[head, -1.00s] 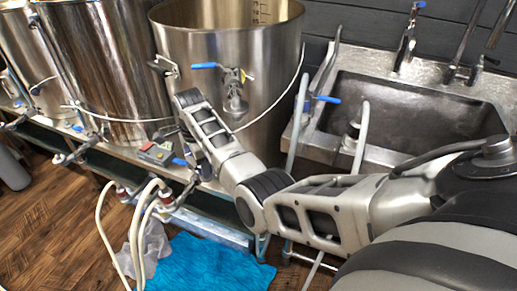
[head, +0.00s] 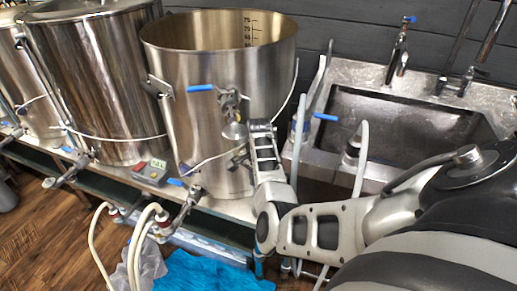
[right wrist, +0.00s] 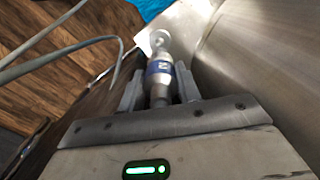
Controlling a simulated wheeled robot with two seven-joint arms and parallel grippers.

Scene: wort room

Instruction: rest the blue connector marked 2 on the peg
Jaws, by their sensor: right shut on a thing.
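In the right wrist view, my right gripper (right wrist: 158,86) is shut on a pale metallic connector with a blue band (right wrist: 159,67). The mark on the band is too small to read for certain. The connector's far end points away from the gripper, towards the top of the view. I cannot pick out the peg for certain in either view. My left gripper is not in view.
The open steel kettle (head: 215,75) has a blue-handled valve (head: 202,88). A steel sink (head: 410,125) stands to the right, with upright hoses (head: 361,160) at its left edge. Pale hoses (head: 137,245) and a blue cloth (head: 212,273) are at the lower left.

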